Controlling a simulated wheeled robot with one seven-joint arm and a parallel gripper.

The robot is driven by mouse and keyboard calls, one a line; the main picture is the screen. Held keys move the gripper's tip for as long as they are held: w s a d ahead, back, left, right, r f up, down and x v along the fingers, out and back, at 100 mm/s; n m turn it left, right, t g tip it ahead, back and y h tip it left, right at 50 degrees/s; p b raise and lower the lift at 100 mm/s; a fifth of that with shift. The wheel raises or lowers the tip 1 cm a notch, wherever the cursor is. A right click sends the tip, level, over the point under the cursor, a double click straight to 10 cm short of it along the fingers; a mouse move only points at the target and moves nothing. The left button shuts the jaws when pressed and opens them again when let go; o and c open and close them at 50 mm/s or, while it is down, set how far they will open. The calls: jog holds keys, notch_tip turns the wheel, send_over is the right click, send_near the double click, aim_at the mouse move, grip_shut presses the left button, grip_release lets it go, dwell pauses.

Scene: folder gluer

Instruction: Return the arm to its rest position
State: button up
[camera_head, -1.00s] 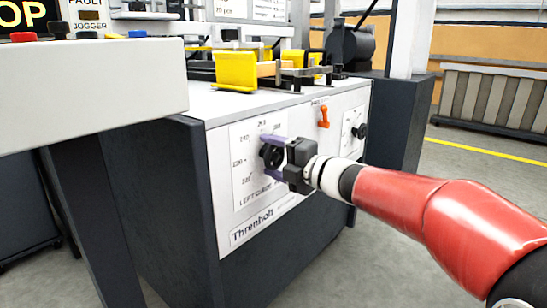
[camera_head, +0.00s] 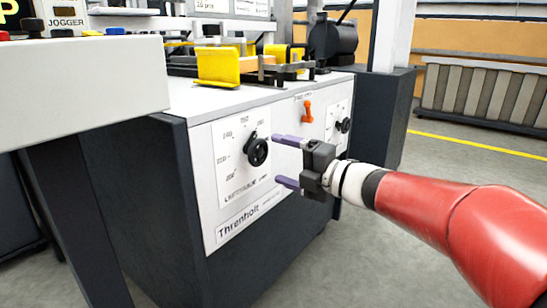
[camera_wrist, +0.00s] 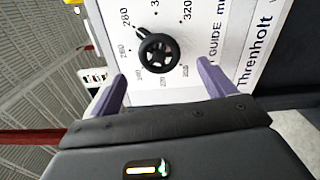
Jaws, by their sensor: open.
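My gripper (camera_head: 287,161) is open and empty, its two purple fingers spread in front of the machine's white front panel. It is held by my red and white arm coming in from the right. The black left dial (camera_head: 257,152) is on the panel, to the left of the fingertips and apart from them. In the wrist view the dial (camera_wrist: 158,53) lies beyond and between the open fingers (camera_wrist: 163,84), with a numbered scale around it.
An orange switch (camera_head: 308,111) and a second black knob (camera_head: 344,125) are on the same panel. Yellow guides (camera_head: 218,68) stand on the machine top. A grey console (camera_head: 80,88) juts out at left. Floor at right is clear up to a ribbed grey unit (camera_head: 484,93).

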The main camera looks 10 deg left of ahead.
jog(key=shift+d, duration=0.1)
jog(key=w+d+r+m+t+h, duration=0.2)
jog(key=d+m+t+h, duration=0.65)
jog(key=d+m, duration=0.35)
jog(key=s+d+f+m+h, duration=0.45)
jog(key=d+m+h, duration=0.25)
jog(key=d+m, duration=0.25)
jog(key=s+d+f+m+g+h, duration=0.1)
jog(key=s+d+f+m+g, duration=0.2)
jog(key=s+f+m+g, duration=0.55)
jog(key=s+d+f+m+g, duration=0.1)
jog(key=s+d+f+m, duration=0.35)
jog(key=s, duration=0.85)
notch_tip(320, 180, up, 11)
jog(key=s+a+n+p, duration=0.1)
jog(key=p, duration=1.2)
jog(key=shift+s+a, duration=0.15)
jog(key=shift+a, duration=0.15)
jog(key=shift+n, duration=0.25)
